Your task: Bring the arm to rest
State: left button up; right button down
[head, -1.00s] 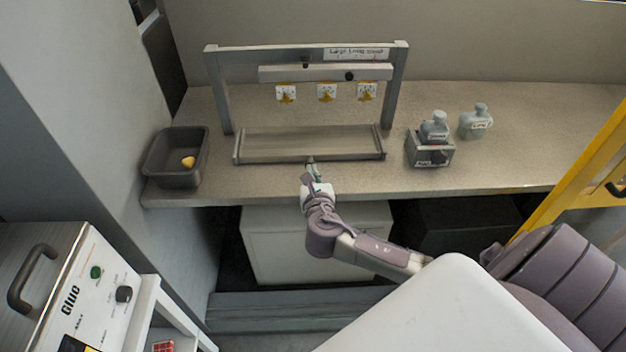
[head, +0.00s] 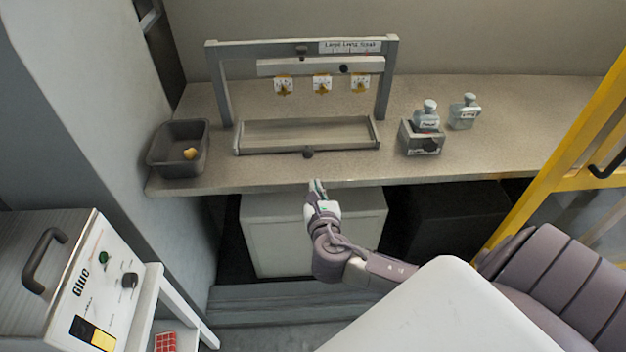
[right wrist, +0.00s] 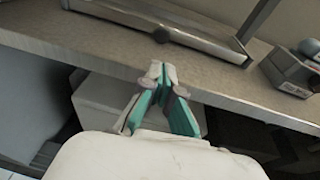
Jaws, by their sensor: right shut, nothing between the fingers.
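My right gripper (head: 317,186) is at the front edge of the bench in the head view, below the metal tray of the label stand. It also shows in the right wrist view (right wrist: 161,70), with its two teal-sided fingers together at the tips and nothing between them. It touches no object that I can see. My right arm (head: 345,262) reaches in from the lower right. My left gripper is not in any view.
The bench (head: 230,183) carries a grey bin (head: 178,170) with a yellow piece inside, the label stand (head: 222,90) with its tray (head: 245,148), and two bottles (head: 427,118) (head: 465,113), one in a small holder (head: 421,142). A glue unit (head: 55,265) stands lower left; a yellow frame (head: 545,165) is at right.

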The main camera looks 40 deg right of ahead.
jog(key=s+a+f+m+g+y, duration=0.15)
jog(key=s+f+m+g, duration=0.4)
jog(key=f, duration=1.05)
jog(key=s+f+m+g+y, duration=0.2)
jog(key=s+f+m, duration=0.5)
jog(key=f, duration=0.9)
jog(key=s+a+f+m+g+y, duration=0.1)
jog(key=s+a+f+m, duration=0.1)
jog(key=s+f+m, duration=0.3)
jog(key=s+a+f+m+g+y, duration=0.1)
jog(key=s+f+m, duration=0.4)
jog(key=s, duration=0.9)
jog(key=s+a+f+m+g+y, duration=0.2)
jog(key=s+a+f+m, duration=0.3)
jog(key=s, duration=0.5)
notch_tip(320, 180, down, 2)
jog(key=shift+f+g, duration=0.1)
jog(key=shift+g, duration=0.65)
